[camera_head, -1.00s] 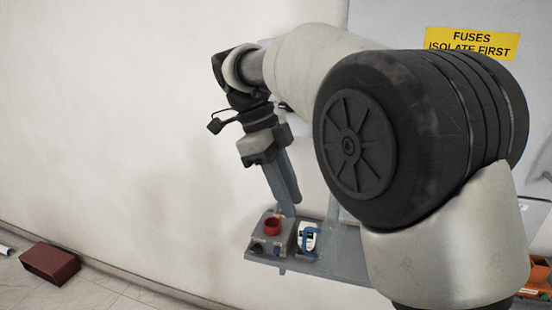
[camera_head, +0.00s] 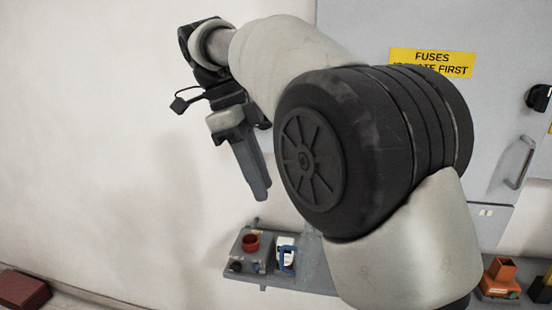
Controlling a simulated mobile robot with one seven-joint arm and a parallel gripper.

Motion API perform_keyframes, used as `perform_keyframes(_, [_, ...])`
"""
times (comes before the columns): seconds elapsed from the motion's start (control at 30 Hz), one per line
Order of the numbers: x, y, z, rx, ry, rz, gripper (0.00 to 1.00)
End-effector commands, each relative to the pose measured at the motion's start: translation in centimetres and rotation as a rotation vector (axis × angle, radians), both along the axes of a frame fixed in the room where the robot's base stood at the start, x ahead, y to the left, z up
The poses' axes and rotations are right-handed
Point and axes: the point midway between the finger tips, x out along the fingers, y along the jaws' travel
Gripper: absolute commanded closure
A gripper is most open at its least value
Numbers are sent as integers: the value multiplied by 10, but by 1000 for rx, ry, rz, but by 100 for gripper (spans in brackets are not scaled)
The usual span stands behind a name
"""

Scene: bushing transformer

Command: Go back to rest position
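My gripper (camera_head: 262,194) hangs from my raised arm left of the middle, its fingers pointing down. It is above and apart from a small grey box with a red round top (camera_head: 251,243) on a grey shelf (camera_head: 312,272). The fingers look close together, but I see them from the side and cannot tell whether they are open or shut. I see nothing held between them. My arm's large dark joint hides part of the shelf and of the cabinet.
A grey cabinet (camera_head: 355,27) with a yellow fuse sign (camera_head: 432,63), a black knob (camera_head: 539,97) and a handle (camera_head: 526,162) stands behind my arm. A white item with a blue loop (camera_head: 286,256) is beside the box. An orange part (camera_head: 500,276) is at lower right. A dark red block (camera_head: 22,290) lies at lower left.

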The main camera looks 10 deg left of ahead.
Motion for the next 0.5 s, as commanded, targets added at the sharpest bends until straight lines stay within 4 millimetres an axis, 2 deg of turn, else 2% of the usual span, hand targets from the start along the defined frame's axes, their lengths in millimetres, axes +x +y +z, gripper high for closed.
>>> perform_keyframes(0.03, [-2, -22, 11, 35, 8, 60, 74])
perform_keyframes(0.1, [-8, -53, 19, 92, 21, 199, 74])
perform_keyframes(0.23, [-32, -111, 24, 184, 14, 514, 74])
perform_keyframes(0.37, [-67, -160, 16, 210, -32, 834, 74])
perform_keyframes(0.5, [-109, -199, -6, 154, -96, 1157, 74])
